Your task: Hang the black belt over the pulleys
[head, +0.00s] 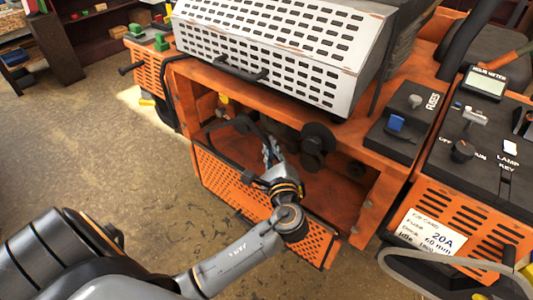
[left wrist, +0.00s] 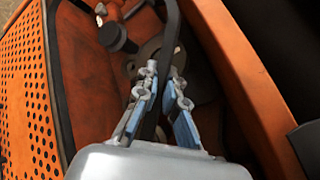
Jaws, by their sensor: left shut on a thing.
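The orange mower stands with its front compartment open below a white slotted hood (head: 275,50). My left gripper (head: 270,152) reaches into this compartment. In the left wrist view its blue-padded fingers (left wrist: 161,98) are closed about the black belt (left wrist: 171,28), a thin dark strap running up between them. A dark round pulley (head: 318,138) is right of the gripper in the head view. A greyish round part (left wrist: 148,52) lies behind the fingers in the wrist view. Whether the belt touches a pulley cannot be told.
A perforated orange panel (head: 228,190) hangs open at the compartment's front, below my wrist. Orange walls bound the opening closely. A fuse box (head: 405,125) and control panel (head: 480,145) are to the right. The floor at left is mostly clear.

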